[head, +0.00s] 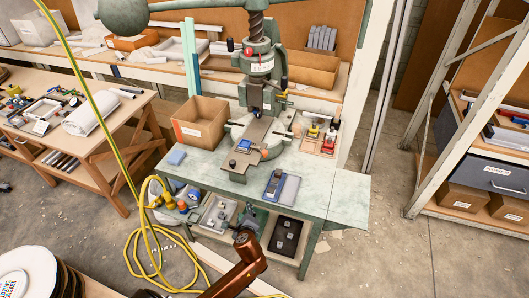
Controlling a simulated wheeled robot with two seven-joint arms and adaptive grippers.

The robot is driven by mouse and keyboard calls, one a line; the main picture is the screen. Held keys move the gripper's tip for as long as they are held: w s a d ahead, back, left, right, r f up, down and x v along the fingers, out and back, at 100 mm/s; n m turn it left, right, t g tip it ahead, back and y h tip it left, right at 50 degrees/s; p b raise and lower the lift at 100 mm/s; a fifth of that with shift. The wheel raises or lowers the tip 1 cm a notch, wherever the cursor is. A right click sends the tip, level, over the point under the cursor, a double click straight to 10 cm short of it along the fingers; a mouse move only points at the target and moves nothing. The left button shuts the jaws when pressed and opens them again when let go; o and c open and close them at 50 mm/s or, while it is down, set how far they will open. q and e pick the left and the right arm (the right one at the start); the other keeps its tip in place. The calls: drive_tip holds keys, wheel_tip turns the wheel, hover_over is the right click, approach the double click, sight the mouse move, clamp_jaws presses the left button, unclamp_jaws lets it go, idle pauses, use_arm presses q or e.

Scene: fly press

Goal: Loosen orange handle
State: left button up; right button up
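The green fly press (258,62) stands at the back of a green metal bench (338,192), with its thick screw and curved arm at the top. A small handle (284,84), dark with a yellow-orange part, is on the right side of the ram. It is the nearest match to the orange handle, but it is too small to be sure. A copper-brown arm of mine (240,266) comes in at the bottom, well in front of the bench and apart from the press. Its fingers cannot be made out. My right gripper is not seen.
A cardboard box (200,121) stands left of the press, and a blue-and-grey tray (281,188) lies in front. Red clamp-like parts (313,131) are at the right. A yellow hose (150,250) coils on the floor. The bench's front right is bare.

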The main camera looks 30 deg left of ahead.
use_arm(q)
wheel_tip(320, 180, up, 10)
drive_tip(key=w+m+t+y, duration=0.2)
drive_tip(key=w, duration=0.1)
drive_tip(key=m+t+y, duration=0.1)
drive_tip(key=m+t, duration=0.3)
drive_tip(key=m, duration=0.5)
approach(265, 154)
drive_tip(key=x, duration=0.4)
drive_tip(key=b+x, duration=0.1)
drive_tip(key=x, duration=0.6)
drive_tip(key=shift+w+a+r, duration=0.1)
drive_tip(key=shift+r, duration=0.05)
drive_tip(key=shift+c, duration=0.4)
clamp_jaws()
